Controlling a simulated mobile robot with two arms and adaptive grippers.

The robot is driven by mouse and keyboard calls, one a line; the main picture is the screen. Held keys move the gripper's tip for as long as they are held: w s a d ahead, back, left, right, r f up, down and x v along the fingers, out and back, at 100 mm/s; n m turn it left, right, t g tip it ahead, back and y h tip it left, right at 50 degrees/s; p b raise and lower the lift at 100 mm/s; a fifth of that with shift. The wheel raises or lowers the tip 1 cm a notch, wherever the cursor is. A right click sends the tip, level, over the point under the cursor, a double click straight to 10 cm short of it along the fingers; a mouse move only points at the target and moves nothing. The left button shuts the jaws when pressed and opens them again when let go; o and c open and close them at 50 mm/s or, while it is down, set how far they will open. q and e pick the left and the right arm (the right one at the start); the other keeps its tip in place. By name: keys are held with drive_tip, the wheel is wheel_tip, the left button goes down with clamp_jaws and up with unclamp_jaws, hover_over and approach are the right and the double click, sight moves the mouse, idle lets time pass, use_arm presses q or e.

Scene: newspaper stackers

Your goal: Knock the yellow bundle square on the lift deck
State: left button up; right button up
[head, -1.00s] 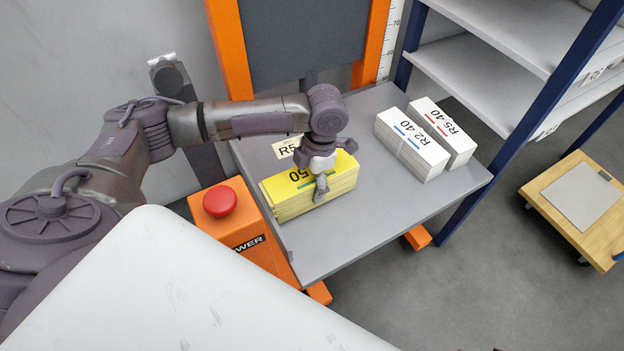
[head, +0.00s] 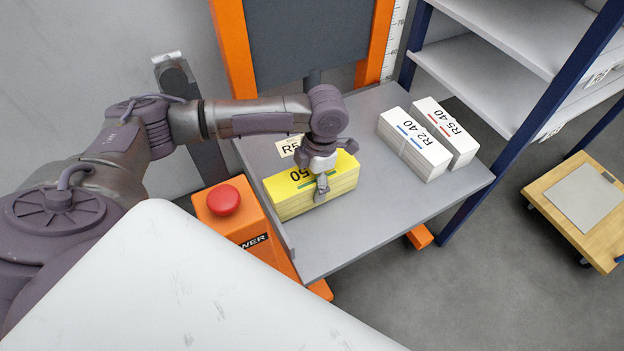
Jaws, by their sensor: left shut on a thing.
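The yellow bundle (head: 284,194) lies on the grey lift deck (head: 372,215), near the deck's left edge. Its top is yellow with a green stripe and upside-down digits, and its layered sides look fairly even. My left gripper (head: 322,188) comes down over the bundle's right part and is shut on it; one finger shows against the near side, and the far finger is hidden. The bundle rests flat, with no visible gap under it. My right gripper is not in view.
Two white bundles, R2 40 (head: 413,146) and R5 40 (head: 446,132), stand side by side at the deck's right. A red button (head: 223,200) sits on the orange lift housing at left. Blue-framed shelves (head: 490,85) rise at right; a wooden dolly (head: 541,187) stands beyond. The deck's front is clear.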

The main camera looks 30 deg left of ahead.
use_arm(q)
drive_tip(key=shift+s+a, duration=0.1)
drive_tip(key=shift+w+d+r+p, duration=0.15)
drive_tip(key=shift+w+d+p, duration=0.2)
drive_tip(key=shift+w, duration=0.3)
drive_tip(key=shift+w+d, duration=0.6)
drive_tip(key=shift+w, duration=0.35)
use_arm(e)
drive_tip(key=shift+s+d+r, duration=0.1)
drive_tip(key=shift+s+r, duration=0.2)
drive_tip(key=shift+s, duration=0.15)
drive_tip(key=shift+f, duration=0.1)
